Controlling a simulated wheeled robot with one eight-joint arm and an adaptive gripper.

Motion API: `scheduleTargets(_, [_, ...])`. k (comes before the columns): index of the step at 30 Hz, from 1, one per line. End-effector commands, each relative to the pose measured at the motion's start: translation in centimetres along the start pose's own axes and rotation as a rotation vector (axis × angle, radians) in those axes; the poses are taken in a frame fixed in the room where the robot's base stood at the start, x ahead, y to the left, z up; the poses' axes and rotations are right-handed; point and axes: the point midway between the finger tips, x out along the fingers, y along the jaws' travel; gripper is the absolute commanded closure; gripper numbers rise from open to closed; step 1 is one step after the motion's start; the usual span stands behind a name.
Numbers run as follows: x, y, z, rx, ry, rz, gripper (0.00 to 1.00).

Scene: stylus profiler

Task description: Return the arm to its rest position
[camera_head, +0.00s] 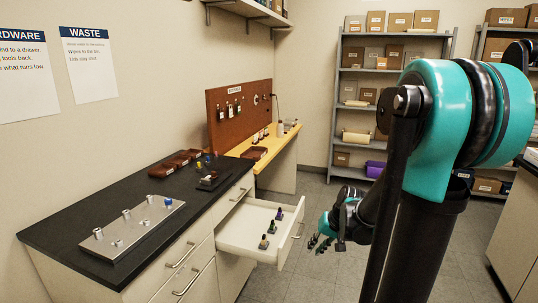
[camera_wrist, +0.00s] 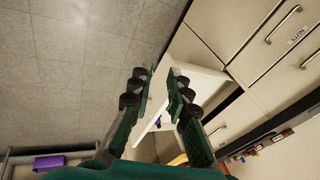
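My gripper (camera_head: 326,236) is at the right of the open drawer (camera_head: 240,247), beyond the drawer's front, in the head view. My teal and black arm (camera_head: 432,130) fills the right of that view. In the wrist view my gripper's two fingers (camera_wrist: 162,80) stand apart, with no object between them. The drawer's pale wall (camera_wrist: 200,75) shows behind the fingertips there. I cannot tell the exact gap between gripper and drawer.
The drawer holds small dark items (camera_head: 271,227). A black-topped counter (camera_head: 85,232) carries a metal plate (camera_head: 130,232) with several pegs. A pegboard (camera_head: 238,112) stands behind a wooden bench (camera_head: 268,148). Shelves (camera_head: 345,90) hold boxes at the back. Floor (camera_head: 320,195) is open between drawer and shelves.

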Motion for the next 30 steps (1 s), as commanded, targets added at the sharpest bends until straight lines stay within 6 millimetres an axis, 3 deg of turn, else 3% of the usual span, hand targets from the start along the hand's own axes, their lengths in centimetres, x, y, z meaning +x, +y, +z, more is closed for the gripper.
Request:
scheduleTargets(1, [-0.5,0.2,1.8,-0.022,0.008,0.03,0.83])
scheduleTargets(6, [-1.8,1.9,6.7,-0.096,0.041,0.143,0.83])
scheduleTargets(12, [-2.5,4.0,11.1,-0.173,0.079,0.249,0.83])
scheduleTargets(18, [-2.8,5.2,12.8,-0.209,0.098,0.297,0.83])
scheduleTargets(30, [-2.8,5.3,12.9,-0.213,0.1,0.301,0.83])
